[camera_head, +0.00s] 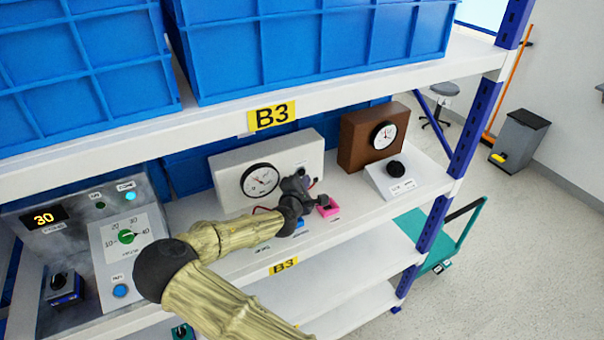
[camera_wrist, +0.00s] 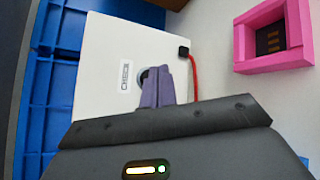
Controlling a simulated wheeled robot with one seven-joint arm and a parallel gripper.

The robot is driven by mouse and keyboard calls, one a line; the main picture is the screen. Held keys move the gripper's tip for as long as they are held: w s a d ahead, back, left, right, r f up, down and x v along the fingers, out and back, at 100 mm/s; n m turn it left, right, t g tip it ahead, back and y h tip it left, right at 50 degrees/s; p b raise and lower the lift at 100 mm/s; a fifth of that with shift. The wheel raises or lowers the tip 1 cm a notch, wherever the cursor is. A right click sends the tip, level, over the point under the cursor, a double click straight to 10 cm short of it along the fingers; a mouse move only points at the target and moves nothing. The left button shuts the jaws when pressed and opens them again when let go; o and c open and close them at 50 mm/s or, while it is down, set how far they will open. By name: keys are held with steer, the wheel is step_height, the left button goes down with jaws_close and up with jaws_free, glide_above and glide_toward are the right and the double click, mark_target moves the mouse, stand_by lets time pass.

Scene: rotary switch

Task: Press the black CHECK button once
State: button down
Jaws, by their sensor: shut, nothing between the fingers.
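The white box (camera_head: 230,169) with a round gauge stands on the middle shelf. In the wrist view its white face (camera_wrist: 105,60) carries a label (camera_wrist: 125,75) reading CHECK. Beside the label is the round dark CHECK button (camera_wrist: 143,76), partly hidden by my fingers. My gripper (camera_wrist: 158,72) is shut and empty, its fingertips over the button; I cannot tell whether they touch it. In the head view my gripper (camera_head: 306,184) is in front of the white box's right part and hides the button there.
A red cable (camera_wrist: 194,85) runs from a black plug right of my fingers. A pink frame (camera_wrist: 244,52) lies farther right, also in the head view (camera_head: 328,208). A brown gauge box (camera_head: 360,137) and a knob unit (camera_head: 397,180) stand to the right. A control panel (camera_head: 75,240) is left.

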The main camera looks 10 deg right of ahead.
steer(key=shift+s+d+p, duration=0.1)
steer(key=shift+s+d, duration=0.15)
steer(key=shift+s, duration=0.55)
steer(key=shift+s+d+p, duration=0.15)
steer(key=shift+s+d, duration=0.1)
steer(key=shift+s, duration=0.55)
steer(key=shift+s+d+p, duration=0.1)
steer(key=shift+s+d, duration=0.15)
steer(key=shift+s, duration=0.55)
steer(key=shift+f, duration=0.1)
